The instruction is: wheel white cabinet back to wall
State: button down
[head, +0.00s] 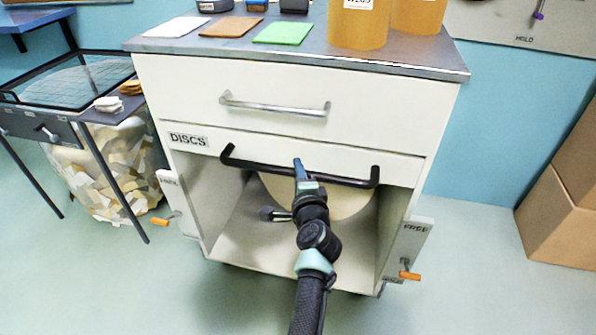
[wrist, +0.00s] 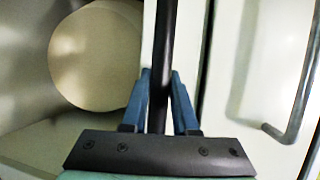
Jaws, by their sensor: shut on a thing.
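The white cabinet (head: 190,85) stands in the middle of the head view, upright on the floor, with a grey top and a drawer marked "DISCS". A black bar handle (head: 350,182) runs across its front below the drawers. My gripper (head: 301,168) is shut on this bar near its middle. In the wrist view the fingers (wrist: 160,78) close from both sides on the bar (wrist: 166,35). Orange-tipped levers sit low on the left plate (head: 172,190) and on the right plate (head: 412,240), which reads "FREE". The teal wall (head: 485,120) is behind; the gap to it is hidden.
A dark table (head: 95,115) with a bag of scraps (head: 110,165) beneath stands close at left. Cardboard boxes (head: 555,220) stand at right. Floor between cabinet and boxes is clear.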

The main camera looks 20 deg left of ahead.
jog(key=shift+w+d+r, duration=0.15)
jog(key=shift+r, duration=0.1)
jog(key=c, duration=0.9)
grip_release()
jog(key=shift+o, duration=1.1)
jog(key=shift+f, duration=0.15)
jog(key=p+v, duration=0.4)
jog(key=v, duration=0.9)
jog(key=shift+p, duration=0.3)
